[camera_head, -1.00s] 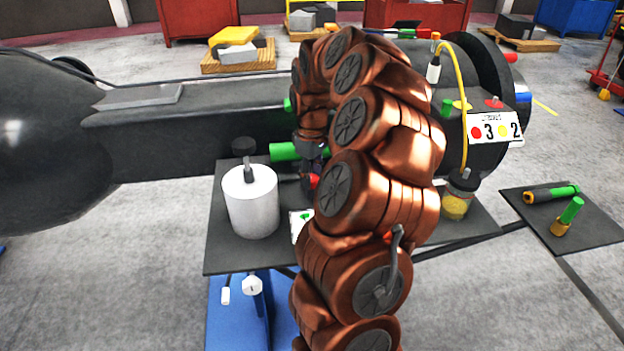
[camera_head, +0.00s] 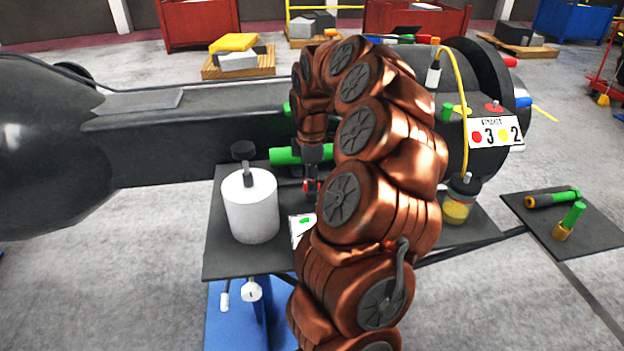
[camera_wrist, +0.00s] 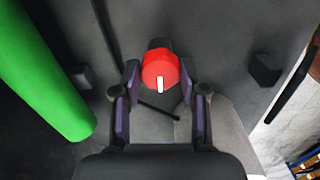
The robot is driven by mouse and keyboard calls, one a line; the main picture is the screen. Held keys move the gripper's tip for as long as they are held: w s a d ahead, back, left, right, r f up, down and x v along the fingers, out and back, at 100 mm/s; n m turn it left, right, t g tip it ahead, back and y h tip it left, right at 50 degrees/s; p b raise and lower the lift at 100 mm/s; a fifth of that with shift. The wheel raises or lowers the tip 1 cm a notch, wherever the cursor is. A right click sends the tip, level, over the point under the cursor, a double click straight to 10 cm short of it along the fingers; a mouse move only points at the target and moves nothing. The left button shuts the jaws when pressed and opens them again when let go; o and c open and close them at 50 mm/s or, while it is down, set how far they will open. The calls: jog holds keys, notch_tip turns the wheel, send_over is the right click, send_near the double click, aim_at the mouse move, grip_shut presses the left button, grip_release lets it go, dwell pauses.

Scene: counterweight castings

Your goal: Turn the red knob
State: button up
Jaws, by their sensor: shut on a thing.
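The red knob (camera_wrist: 160,66) is round with a white pointer mark. In the wrist view it sits between my two fingers, and the mark points down toward my palm. My gripper (camera_wrist: 160,82) is shut on the knob, a purple-faced finger on each side. In the head view my gripper (camera_head: 312,184) points down above the dark table, and only a small red part of the knob (camera_head: 306,187) shows beside it. My copper arm hides much of the table around it.
A white cylinder (camera_head: 252,215) stands left of my gripper on the dark table (camera_head: 226,262). A green bar (camera_head: 285,156) lies just behind; a white card (camera_head: 297,234) is in front. A jar (camera_head: 457,208) and a numbered sign (camera_head: 495,132) are to the right.

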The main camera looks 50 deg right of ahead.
dwell(0.5)
jog(key=o, duration=1.1)
jog(key=shift+o, duration=0.2)
notch_tip(320, 180, up, 12)
dwell(0.4)
